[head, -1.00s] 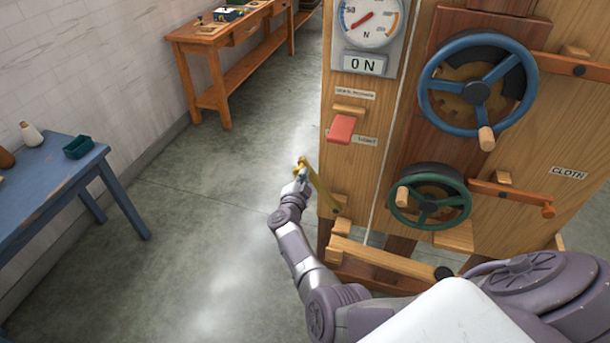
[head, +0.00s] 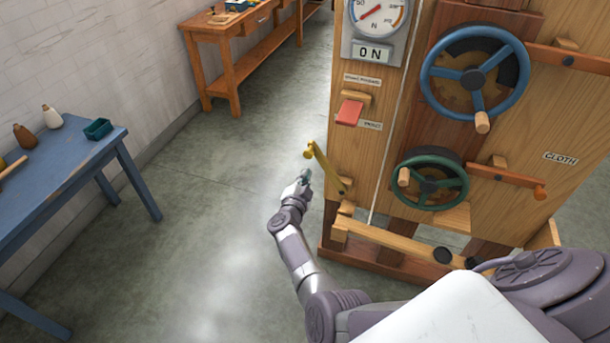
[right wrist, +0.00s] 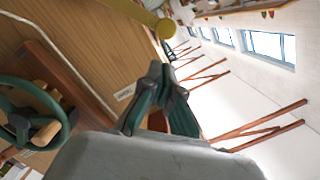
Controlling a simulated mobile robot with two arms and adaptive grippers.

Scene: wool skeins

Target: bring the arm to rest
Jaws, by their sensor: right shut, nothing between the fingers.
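My right gripper (head: 305,177) is shut and empty, at the end of my arm in the middle of the head view. It is close below the knob of the yellow lever (head: 322,165) and looks apart from it. The lever sticks out from the left side of the wooden machine (head: 385,120). In the right wrist view the shut fingers (right wrist: 157,78) point up, with the yellow lever (right wrist: 120,18) and its round end beyond them. My left gripper is not in view.
The machine carries a blue handwheel (head: 430,75), a green handwheel (head: 463,190), a red switch (head: 349,112) and a dial (head: 372,22). A blue table (head: 60,180) with bottles and a green box (head: 98,129) stands left. A wooden bench (head: 225,62) stands behind. Floor between is clear.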

